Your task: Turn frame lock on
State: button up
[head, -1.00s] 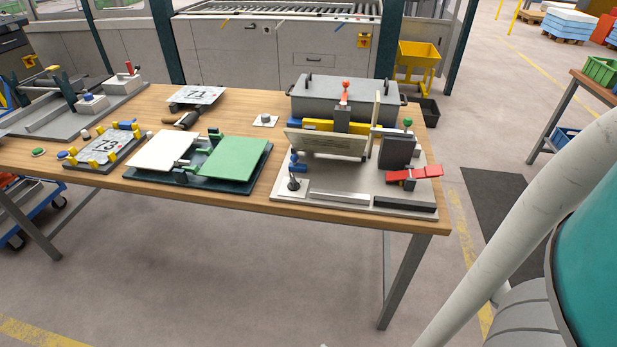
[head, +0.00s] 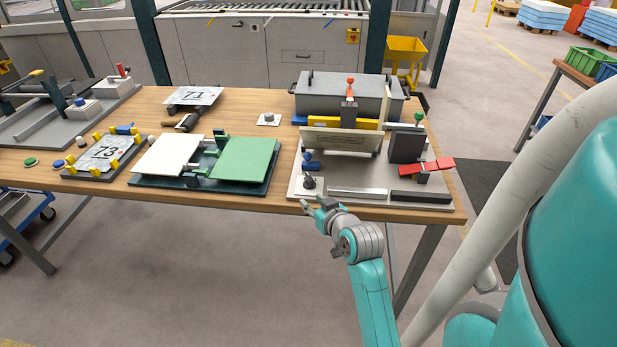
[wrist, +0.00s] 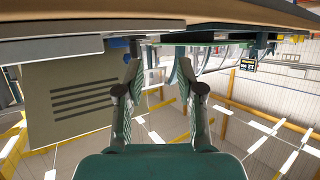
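No part is labelled frame lock, so I cannot tell which control it is. A grey fixture plate (head: 300,189) lies at the table's right end. At its front left corner is a dark knob with a short upright handle (head: 309,182), with a blue part (head: 311,161) behind it. A red-handled clamp (head: 426,166) is at the right, and a red-topped lever (head: 350,84) stands at the back. My gripper (head: 311,205) is at the table's front edge, just in front of the dark knob. In the wrist view my gripper (wrist: 157,68) has its fingers apart, with nothing between them.
The wooden table (head: 235,206) has its front edge close to my gripper. A green and white plate fixture (head: 245,158) lies to the left. A grey lidded box (head: 345,96) stands behind the fixture plate. The floor in front of the table is clear.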

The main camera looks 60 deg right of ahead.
send_near(311, 178)
jog(key=w, duration=0.1)
jog(key=x, duration=1)
jog(key=shift+w+d+f, duration=0.1)
jog(key=shift+d+f, duration=0.2)
jog(key=shift+d, duration=0.1)
jog(key=shift+g, duration=0.3)
grip_shut()
